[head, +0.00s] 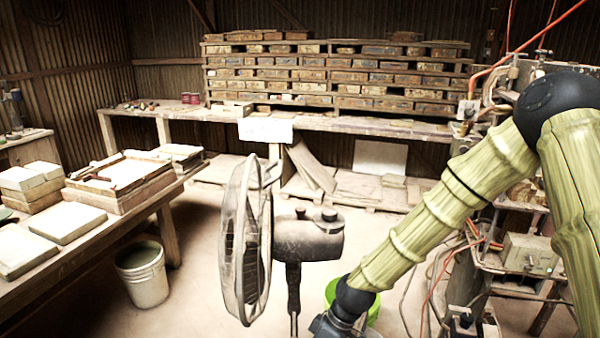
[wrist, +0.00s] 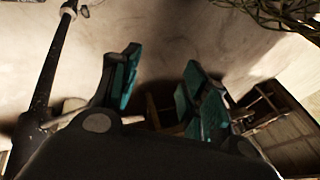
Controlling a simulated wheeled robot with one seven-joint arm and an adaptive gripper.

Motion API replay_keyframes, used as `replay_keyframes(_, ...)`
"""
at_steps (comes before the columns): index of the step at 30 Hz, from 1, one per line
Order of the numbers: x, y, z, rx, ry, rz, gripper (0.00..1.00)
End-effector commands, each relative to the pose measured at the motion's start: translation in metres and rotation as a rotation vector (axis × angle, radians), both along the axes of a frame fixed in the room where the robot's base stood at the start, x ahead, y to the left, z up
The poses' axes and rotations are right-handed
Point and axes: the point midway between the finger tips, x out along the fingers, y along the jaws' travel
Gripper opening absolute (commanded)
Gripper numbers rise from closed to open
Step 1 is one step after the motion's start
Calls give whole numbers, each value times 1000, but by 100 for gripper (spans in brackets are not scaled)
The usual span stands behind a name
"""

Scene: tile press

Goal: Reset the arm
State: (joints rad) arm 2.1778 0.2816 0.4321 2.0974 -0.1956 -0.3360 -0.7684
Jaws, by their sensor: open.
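My arm, with bamboo-patterned links, comes in from the right of the head view and bends down toward the floor. My gripper is cut off at the bottom edge of that view. In the wrist view my gripper (wrist: 160,90) is open, its two teal-padded fingers well apart. Nothing is between the fingers, and pale floor shows behind them.
A standing fan (head: 247,240) is close to the left of my arm. A green tub (head: 331,292) is partly behind my arm. A white bucket (head: 142,274) stands by the left workbench (head: 100,240). Cluttered machinery (head: 525,255) is at the right. Pale floor is open at centre left.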

Motion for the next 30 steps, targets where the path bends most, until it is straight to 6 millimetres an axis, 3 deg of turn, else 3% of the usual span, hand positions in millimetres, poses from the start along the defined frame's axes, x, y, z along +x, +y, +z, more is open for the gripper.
replay_keyframes(1, -17, -7, -30, -27, 29, -64, 45)
replay_keyframes(6, -69, -38, -108, -123, 94, -312, 45)
replay_keyframes(12, -141, -89, -181, -261, 133, -606, 45)
replay_keyframes(15, -177, -120, -207, -333, 132, -745, 45)
replay_keyframes(21, -232, -173, -232, -445, 94, -959, 45)
replay_keyframes(26, -251, -196, -236, -484, 65, -1041, 45)
replay_keyframes(30, -254, -201, -236, -490, 57, -1062, 45)
